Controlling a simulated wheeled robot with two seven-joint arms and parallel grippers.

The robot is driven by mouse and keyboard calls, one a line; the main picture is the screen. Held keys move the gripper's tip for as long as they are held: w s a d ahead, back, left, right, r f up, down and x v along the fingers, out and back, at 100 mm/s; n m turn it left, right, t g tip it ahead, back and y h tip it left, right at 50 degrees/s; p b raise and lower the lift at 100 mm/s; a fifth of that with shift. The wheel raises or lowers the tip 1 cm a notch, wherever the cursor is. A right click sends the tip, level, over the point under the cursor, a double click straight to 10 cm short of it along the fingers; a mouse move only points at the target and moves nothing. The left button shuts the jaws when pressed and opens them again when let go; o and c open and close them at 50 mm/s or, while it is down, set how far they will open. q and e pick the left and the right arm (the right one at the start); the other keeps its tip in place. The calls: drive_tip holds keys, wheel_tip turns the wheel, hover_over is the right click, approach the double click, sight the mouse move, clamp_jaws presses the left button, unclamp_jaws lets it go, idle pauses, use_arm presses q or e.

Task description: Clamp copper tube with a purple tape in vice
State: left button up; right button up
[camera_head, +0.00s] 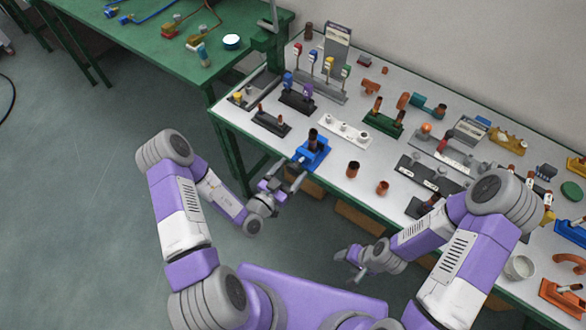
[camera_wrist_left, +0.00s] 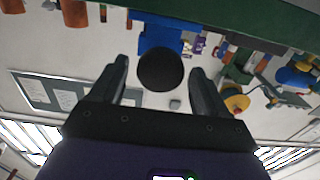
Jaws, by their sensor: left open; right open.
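The blue vice (camera_head: 311,153) stands at the table's front edge, with a dark-topped brown tube (camera_head: 313,138) upright at it. I cannot make out purple tape on that tube. My left gripper (camera_head: 286,176) is open just in front of the vice. In the left wrist view the blue vice (camera_wrist_left: 158,32) is ahead, and a round black end (camera_wrist_left: 160,70) shows between the open fingers (camera_wrist_left: 158,88), with gaps on both sides. My right gripper (camera_head: 348,262) is open and empty, low in front of the table, away from the vice.
The white table (camera_head: 330,182) carries a dark block with two tubes (camera_head: 270,122), a white rack (camera_head: 345,133), two short copper pieces (camera_head: 353,169) and several fittings. A green table (camera_head: 150,50) stands at the back left. The floor left of the table is clear.

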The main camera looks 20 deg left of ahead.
use_arm(q)
drive_tip(key=shift+x, duration=0.75)
drive_tip(key=c, duration=0.9)
drive_tip(key=shift+c, duration=0.2)
